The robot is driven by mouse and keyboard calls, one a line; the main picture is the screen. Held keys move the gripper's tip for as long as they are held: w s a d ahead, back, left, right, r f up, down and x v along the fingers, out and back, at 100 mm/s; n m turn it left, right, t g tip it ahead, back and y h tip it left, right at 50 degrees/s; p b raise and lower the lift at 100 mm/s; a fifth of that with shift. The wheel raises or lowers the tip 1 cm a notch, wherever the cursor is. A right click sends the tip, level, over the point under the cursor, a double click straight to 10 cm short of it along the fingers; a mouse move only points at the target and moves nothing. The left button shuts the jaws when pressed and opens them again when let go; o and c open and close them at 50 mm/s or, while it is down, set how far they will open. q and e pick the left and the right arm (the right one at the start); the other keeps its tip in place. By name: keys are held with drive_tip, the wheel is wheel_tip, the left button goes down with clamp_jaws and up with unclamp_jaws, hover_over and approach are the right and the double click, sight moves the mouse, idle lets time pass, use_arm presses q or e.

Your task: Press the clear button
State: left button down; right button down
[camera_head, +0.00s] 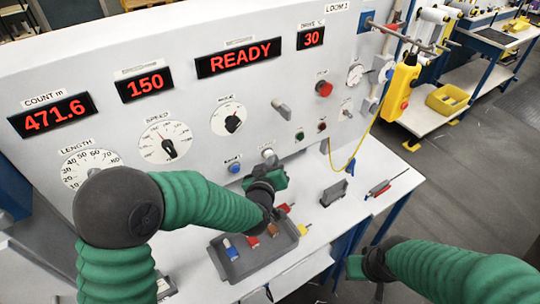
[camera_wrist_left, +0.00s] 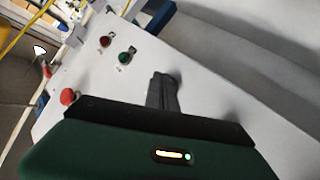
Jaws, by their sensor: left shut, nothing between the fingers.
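The machine panel (camera_head: 200,95) carries a row of small buttons along its lower edge. A blue button (camera_head: 234,168) and a white button (camera_head: 268,154) sit at the row's left; their labels are too small to read, so I cannot tell which one is clear. My left gripper (camera_head: 271,164) is shut and empty, right by the white button; whether it touches is hidden. Its dark fingers (camera_wrist_left: 163,92) point at the panel in the left wrist view. My right gripper (camera_head: 358,268) is low at the right, away from the panel; its fingers are unclear.
A green button (camera_head: 299,136), dark red button (camera_head: 322,126) and red mushroom button (camera_head: 325,88) are right of the white one. A grey lever (camera_head: 281,108) juts out above. A grey tray (camera_head: 249,262) with coloured pieces lies below my left arm. The display reads READY.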

use_arm(q)
drive_tip(key=shift+w+a, duration=0.15)
idle(0.3)
drive_tip(key=shift+s+d, duration=0.55)
drive_tip(key=shift+s, duration=0.15)
drive_tip(key=s+d, duration=0.1)
drive_tip(key=s, duration=0.1)
drive_tip(key=s+d, duration=0.2)
idle(0.3)
drive_tip(key=shift+a, duration=0.1)
idle(1.0)
